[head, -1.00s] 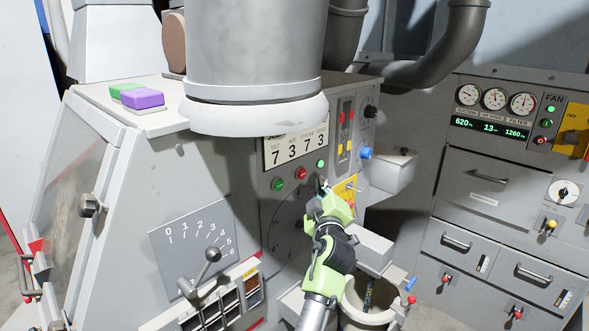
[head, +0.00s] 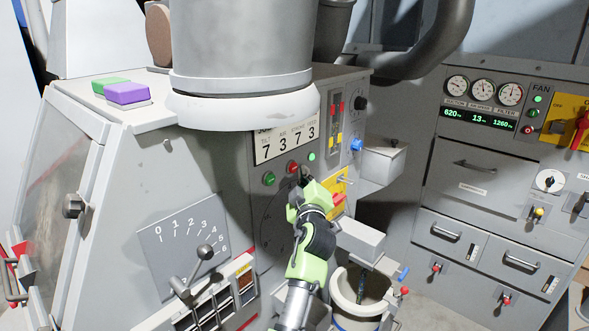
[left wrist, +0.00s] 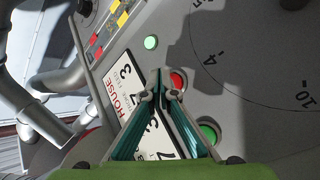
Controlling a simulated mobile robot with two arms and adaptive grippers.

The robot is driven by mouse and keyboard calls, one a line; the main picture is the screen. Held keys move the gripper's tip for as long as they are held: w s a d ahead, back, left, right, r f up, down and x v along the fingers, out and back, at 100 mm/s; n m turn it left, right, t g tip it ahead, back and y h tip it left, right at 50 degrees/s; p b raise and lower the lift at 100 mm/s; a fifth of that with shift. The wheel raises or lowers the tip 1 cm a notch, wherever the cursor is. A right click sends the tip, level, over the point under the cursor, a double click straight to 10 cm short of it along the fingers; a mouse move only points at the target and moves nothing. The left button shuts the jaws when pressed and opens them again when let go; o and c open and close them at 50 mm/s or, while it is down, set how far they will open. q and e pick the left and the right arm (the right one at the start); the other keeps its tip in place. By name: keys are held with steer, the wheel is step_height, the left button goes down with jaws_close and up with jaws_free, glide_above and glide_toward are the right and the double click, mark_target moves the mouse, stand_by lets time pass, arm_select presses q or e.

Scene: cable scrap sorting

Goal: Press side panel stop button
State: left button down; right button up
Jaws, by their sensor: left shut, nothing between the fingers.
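The side panel of the grey machine carries a red button (head: 293,167) between a green button (head: 269,179) and a pale green lamp (head: 311,156), below the number display (head: 287,138). My left gripper (head: 303,173) is shut and empty, its tips just right of the red button in the head view. In the left wrist view the closed fingertips (left wrist: 158,78) lie right beside the red button (left wrist: 178,80), partly covering its edge. The green button (left wrist: 209,132) and lamp (left wrist: 151,42) also show there. I cannot tell whether the tips touch the panel. My right gripper is out of view.
A lever on a numbered scale (head: 187,240) stands out at the lower left. A grey box (head: 384,163) juts out right of the panel, and a white bucket (head: 359,300) is below. A fan cabinet (head: 478,200) stands at the right.

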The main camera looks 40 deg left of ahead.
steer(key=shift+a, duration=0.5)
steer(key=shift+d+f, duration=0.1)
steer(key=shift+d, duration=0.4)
arm_select(q)
steer(key=shift+a, duration=0.45)
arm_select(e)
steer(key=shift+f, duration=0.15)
arm_select(q)
steer(key=shift+a+b, duration=0.3)
steer(key=shift+a, duration=0.15)
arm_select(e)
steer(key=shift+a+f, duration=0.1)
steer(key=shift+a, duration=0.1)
arm_select(q)
steer(key=shift+d, duration=0.1)
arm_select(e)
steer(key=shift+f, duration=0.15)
arm_select(q)
steer(key=shift+d+b, duration=0.6)
steer(key=shift+d, duration=0.15)
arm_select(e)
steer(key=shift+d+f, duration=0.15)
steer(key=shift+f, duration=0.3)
